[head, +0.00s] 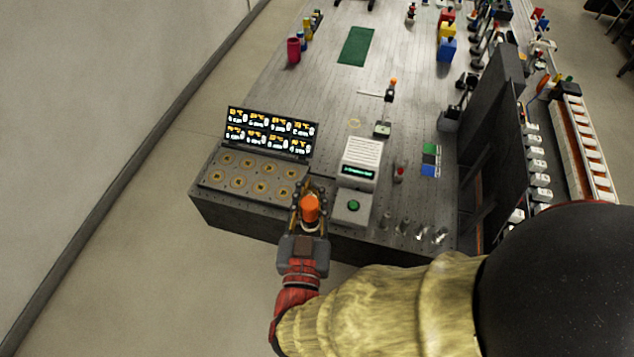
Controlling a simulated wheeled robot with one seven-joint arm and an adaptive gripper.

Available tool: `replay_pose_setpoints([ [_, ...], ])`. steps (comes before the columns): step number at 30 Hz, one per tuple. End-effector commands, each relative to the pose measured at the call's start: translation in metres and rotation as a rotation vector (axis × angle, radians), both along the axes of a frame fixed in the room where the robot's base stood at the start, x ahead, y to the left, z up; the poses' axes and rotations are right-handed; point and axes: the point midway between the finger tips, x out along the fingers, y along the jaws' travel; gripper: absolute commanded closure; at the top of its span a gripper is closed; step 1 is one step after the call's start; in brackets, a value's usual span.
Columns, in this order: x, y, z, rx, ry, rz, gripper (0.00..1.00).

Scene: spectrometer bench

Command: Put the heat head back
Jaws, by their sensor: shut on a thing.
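My gripper (310,205) is near the front edge of the bench, shut on an orange-topped piece (309,207), which I take to be the heat head. Its lower part is hidden by my fingers. The held piece appears beside the right end of a tan plate (232,189) with two rows of round places. I cannot tell how high the piece is above the bench. Behind the plate stands a dark panel (271,133) with rows of orange and white pictures.
Right of my gripper are a white box with a green button (353,206) and a white device with a small green display (360,161). Several small metallic cylinders (404,225) stand near the front edge. A tall dark panel (497,135) stands at the right. Bare bench lies around the green mat (356,46).

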Motion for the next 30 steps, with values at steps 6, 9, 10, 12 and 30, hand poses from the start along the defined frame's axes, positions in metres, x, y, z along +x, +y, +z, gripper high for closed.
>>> replay_pose_setpoints([
  [6, 0.029, -0.007, -0.016, 0.000, -0.001, -0.008, 1.00],
  [9, 0.044, -0.009, -0.022, 0.000, 0.000, -0.007, 1.00],
  [10, 0.049, -0.010, -0.025, 0.000, 0.000, -0.008, 1.00],
  [12, 0.059, -0.012, -0.029, -0.001, -0.001, -0.007, 1.00],
  [30, 0.126, -0.021, -0.089, 0.001, -0.001, -0.002, 1.00],
])
